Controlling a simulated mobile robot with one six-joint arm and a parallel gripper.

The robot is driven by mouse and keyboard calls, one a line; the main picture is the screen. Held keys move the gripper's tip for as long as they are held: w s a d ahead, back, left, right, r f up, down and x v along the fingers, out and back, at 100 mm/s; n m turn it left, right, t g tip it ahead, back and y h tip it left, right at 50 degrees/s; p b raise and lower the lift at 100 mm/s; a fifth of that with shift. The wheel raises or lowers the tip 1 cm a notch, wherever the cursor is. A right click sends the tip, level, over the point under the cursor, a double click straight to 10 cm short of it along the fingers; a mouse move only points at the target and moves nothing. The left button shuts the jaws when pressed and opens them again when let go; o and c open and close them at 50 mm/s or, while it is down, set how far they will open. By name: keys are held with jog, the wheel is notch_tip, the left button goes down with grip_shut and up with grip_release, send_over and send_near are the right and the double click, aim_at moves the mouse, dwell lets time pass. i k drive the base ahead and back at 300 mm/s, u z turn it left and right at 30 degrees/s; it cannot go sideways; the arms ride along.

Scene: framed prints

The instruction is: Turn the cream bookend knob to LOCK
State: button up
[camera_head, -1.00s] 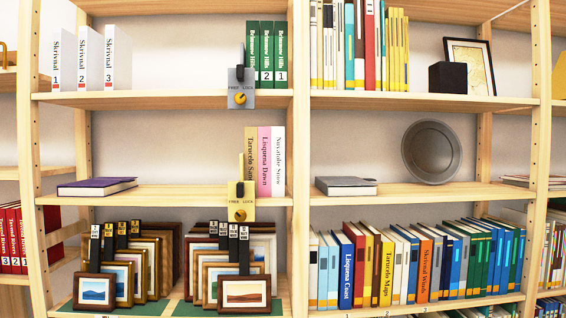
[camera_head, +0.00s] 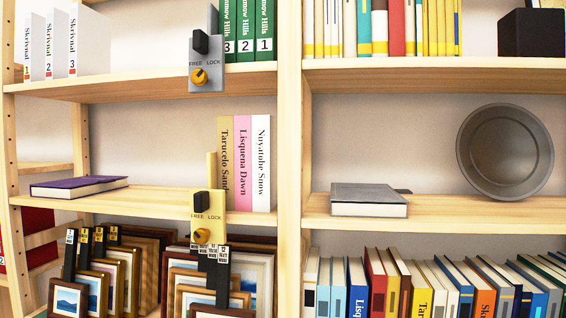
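The cream bookend (camera_head: 217,207) stands on the middle shelf at the left end of three upright books. Its front plate hangs over the shelf edge and reads FREE on the left and LOCK on the right. Its orange knob (camera_head: 202,236) is below the words, partly in front of the picture frames behind; I cannot tell clearly which word it points to. A black block (camera_head: 201,203) sits above the words on the plate. My gripper is not in view.
A similar grey bookend (camera_head: 208,84) with an orange knob (camera_head: 200,77) is on the shelf above. Picture frames (camera_head: 183,284) with black tags stand below the cream bookend. A purple book (camera_head: 79,187) lies at left; the shelf between is bare.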

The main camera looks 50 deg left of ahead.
aim_at(200, 236)
jog(key=i, duration=0.4)
jog(key=z, duration=0.6)
jog(key=k, duration=0.15)
jog(key=u, duration=2.9)
jog(key=i, duration=0.55)
jog(key=u, duration=0.05)
